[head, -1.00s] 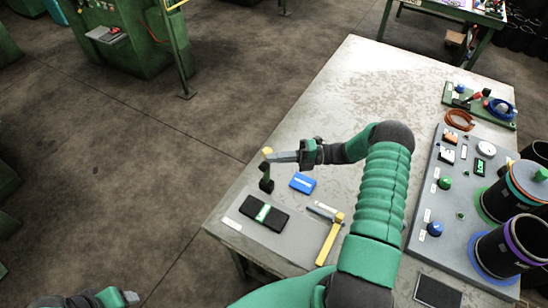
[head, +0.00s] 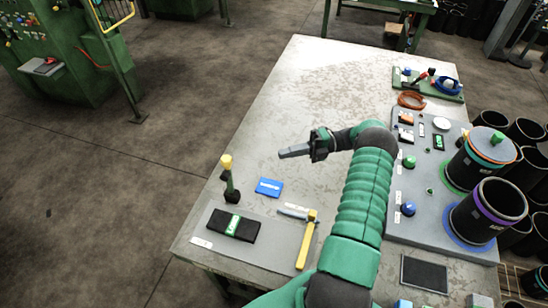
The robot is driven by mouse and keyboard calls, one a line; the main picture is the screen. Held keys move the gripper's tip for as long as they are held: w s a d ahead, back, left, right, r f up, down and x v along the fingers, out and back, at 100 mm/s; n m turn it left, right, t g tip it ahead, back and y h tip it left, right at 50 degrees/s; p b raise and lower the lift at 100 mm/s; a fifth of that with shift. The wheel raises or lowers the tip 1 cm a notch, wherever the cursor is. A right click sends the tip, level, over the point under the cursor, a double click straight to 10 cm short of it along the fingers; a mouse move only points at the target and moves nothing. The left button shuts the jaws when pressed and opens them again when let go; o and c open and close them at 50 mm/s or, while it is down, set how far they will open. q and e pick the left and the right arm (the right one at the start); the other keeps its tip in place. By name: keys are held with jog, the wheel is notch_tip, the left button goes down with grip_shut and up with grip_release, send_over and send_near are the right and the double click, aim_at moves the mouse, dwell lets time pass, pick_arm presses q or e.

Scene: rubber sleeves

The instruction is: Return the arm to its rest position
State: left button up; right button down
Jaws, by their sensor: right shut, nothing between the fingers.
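My right arm, in a green ribbed sleeve (head: 359,205), reaches up over the table from the bottom of the head view. Its right gripper (head: 284,154) points left, shut and empty, above the bare table top. A black lever with a yellow knob (head: 227,162) stands upright to the left of the fingertips, with a clear gap between them in the picture. My left gripper is not in view.
A grey panel (head: 425,185) with buttons and black cylinders (head: 487,216) stands right of my arm.

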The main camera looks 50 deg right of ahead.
jog(key=shift+s+d, duration=0.1)
jog(key=shift+d+f, duration=0.1)
jog(key=shift+d, duration=0.1)
